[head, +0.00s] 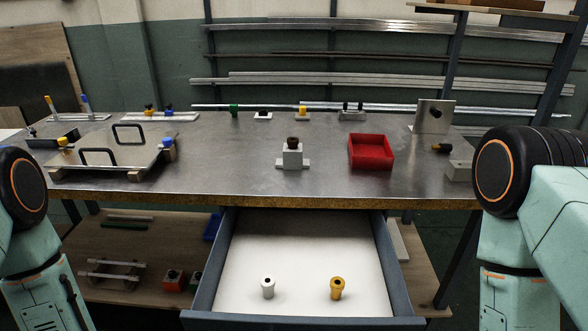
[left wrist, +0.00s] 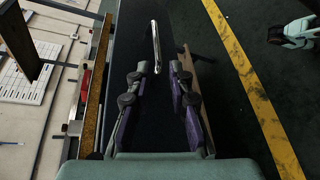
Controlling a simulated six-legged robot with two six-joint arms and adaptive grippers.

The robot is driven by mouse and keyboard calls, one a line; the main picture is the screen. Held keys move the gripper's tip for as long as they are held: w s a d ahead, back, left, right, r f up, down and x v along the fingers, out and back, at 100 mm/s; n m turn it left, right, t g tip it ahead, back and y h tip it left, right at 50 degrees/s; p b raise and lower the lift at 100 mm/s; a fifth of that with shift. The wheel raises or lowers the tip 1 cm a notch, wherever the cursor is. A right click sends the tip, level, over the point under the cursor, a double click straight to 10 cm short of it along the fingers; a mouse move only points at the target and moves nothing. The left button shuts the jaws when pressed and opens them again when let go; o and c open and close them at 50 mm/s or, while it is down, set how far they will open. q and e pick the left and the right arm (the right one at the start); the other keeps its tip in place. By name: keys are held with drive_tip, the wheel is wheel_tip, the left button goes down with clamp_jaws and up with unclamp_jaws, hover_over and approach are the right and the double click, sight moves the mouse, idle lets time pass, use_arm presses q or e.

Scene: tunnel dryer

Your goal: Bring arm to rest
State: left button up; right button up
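My left arm (head: 40,270) and my right arm (head: 520,250) come in at the two sides of the head view. Neither gripper shows there. In the left wrist view my left gripper (left wrist: 160,70) has its two dark fingers apart, with nothing held between them. A bright metal handle (left wrist: 154,38) shows around and past the fingertips, against a dark surface. I cannot tell how near it is. My right gripper is out of view.
The drawer (head: 215,268) stands open below the metal-topped table (head: 235,170), with a grey piece (head: 268,288) and a yellow piece (head: 337,288) inside. On the table are a red tray (head: 371,152), a grey block (head: 292,157) and a plate with black handles (head: 105,150).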

use_arm(q)
drive_tip(key=s+a+f+m+y, duration=0.3)
drive_tip(key=a+f+m+y, duration=0.25)
drive_tip(key=f+y, duration=0.35)
drive_tip(key=s+a+m+g+y, duration=0.2)
drive_tip(key=s+a+g+y, duration=0.3)
drive_tip(key=s, duration=0.6)
drive_tip(key=shift+a+f, duration=0.25)
drive_tip(key=shift+a, duration=0.4)
